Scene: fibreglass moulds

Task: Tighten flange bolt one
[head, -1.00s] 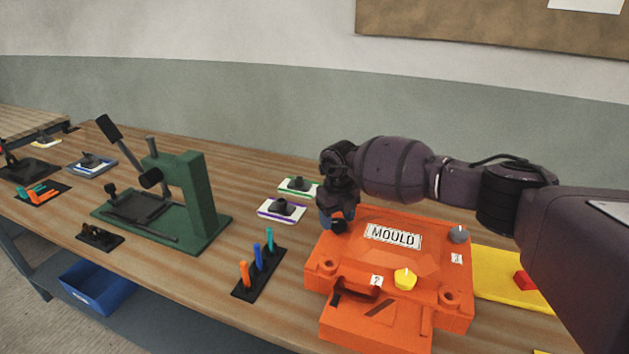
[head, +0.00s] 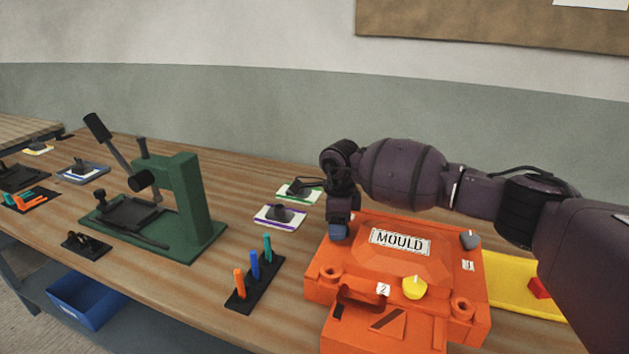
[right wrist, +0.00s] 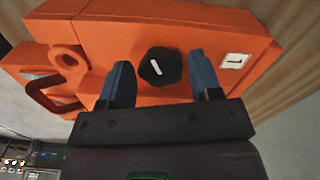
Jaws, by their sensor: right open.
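The orange mould (head: 340,252) lies on the bench with a MOULD plate on top. In the right wrist view, flange bolt one (right wrist: 160,70) is a black knob with a white line, beside a label with a 1 (right wrist: 236,61). My right gripper (right wrist: 159,58) is open, its blue fingers on either side of the knob with gaps visible. In the head view my right gripper (head: 338,230) is at the mould's far left corner and hides bolt one. A yellow bolt (head: 414,287) stands by label 2 and a grey bolt (head: 470,240) by label 3. My left gripper is out of view.
A rack of coloured pegs (head: 253,283) stands left of the mould. A green press (head: 184,205) is further left. Two small pads, white-purple (head: 280,216) and green-edged (head: 299,192), lie behind. A yellow mat (head: 520,285) is at right.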

